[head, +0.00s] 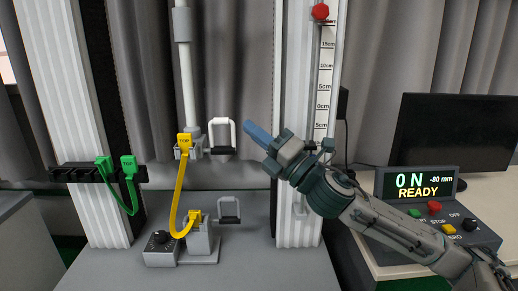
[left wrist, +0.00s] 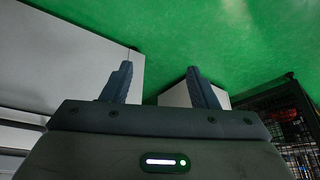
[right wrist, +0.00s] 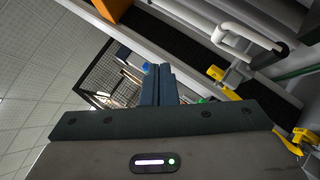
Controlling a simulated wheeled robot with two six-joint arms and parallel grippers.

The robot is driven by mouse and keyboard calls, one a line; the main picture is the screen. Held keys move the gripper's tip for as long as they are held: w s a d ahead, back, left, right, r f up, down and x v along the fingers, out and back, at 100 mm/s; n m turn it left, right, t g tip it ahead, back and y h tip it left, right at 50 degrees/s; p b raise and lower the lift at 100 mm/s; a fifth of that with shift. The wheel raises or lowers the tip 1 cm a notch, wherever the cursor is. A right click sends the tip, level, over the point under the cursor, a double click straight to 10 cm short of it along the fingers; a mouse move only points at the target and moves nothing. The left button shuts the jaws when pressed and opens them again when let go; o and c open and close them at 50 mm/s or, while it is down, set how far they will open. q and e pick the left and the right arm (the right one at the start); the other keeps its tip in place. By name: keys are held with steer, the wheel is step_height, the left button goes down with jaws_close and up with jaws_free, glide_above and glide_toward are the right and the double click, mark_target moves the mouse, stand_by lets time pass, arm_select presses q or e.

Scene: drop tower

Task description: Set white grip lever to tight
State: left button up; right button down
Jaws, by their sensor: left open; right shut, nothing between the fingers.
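The white grip lever (head: 222,135) is a U-shaped handle on the upper grip, standing upright with its loop at the top. It also shows at the upper right of the right wrist view (right wrist: 247,38). My right gripper (head: 255,134) is shut and empty, its blue fingers just to the right of the lever in the head view, apart from it in the picture. The shut fingers also show in the right wrist view (right wrist: 158,85). My left gripper (left wrist: 160,82) is open and empty over green floor, outside the head view.
A yellow strap (head: 176,200) hangs between the upper and lower grips. A ruler column (head: 297,110) stands behind my right arm; a control box (head: 455,228) is at right.

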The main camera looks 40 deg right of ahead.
arm_select(q)
steer(key=shift+w+d+r+t+h+b, duration=0.15)
steer(key=shift+d+r+t+b, duration=0.2)
steer(key=shift+r, duration=0.25)
steer(key=shift+s+d+r+t+h+b, duration=0.1)
steer(key=shift+d+r+t+b, duration=0.15)
steer(key=shift+r+b, duration=0.25)
steer(key=shift+w+d+r+t+h+b, duration=0.15)
steer(key=shift+d+r+t+b, duration=0.15)
steer(key=shift+r, duration=0.4)
arm_select(e)
steer(key=shift+s, duration=0.6)
arm_select(q)
steer(key=shift+s, duration=0.1)
